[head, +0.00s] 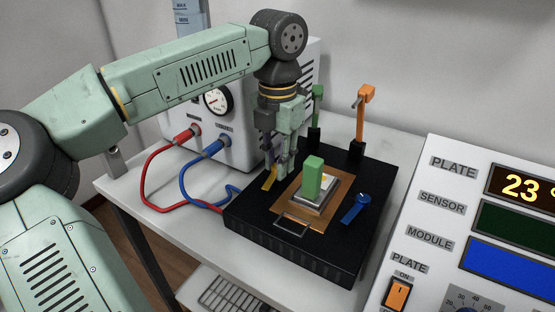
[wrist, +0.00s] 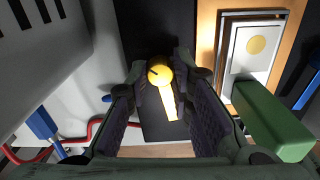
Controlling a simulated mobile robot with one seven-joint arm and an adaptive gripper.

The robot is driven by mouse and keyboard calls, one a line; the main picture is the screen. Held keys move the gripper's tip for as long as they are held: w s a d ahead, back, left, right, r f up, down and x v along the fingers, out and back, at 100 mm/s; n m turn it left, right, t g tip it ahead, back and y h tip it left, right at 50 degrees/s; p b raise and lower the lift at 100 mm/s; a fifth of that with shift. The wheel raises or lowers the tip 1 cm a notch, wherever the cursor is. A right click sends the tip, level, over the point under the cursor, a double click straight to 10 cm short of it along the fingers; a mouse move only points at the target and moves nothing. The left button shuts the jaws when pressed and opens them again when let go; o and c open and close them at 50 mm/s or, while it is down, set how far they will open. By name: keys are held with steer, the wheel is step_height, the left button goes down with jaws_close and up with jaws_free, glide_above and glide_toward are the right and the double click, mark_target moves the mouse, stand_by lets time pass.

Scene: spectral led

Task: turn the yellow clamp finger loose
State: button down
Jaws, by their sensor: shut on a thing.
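The yellow clamp finger (wrist: 166,98) has a round slotted knob with a flat arm running from it toward the bottom of the wrist view. In the head view its yellow arm (head: 269,179) lies at the left of the copper plate on the black base (head: 250,222). My gripper (head: 281,172) points down over it. In the wrist view my gripper (wrist: 161,75) is shut on the knob, one finger on each side. In the head view the knob is hidden behind my fingers.
Close to the right of my gripper, a green block (head: 313,178) stands on the module on the copper plate (head: 290,216). A blue clamp finger (head: 356,207) lies further right. Orange (head: 361,115) and green (head: 317,104) posts stand behind. Red and blue cables (head: 190,196) lie left.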

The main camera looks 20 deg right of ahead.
steer(key=c, duration=1.4)
jaws_free()
step_height(320, 180, up, 12)
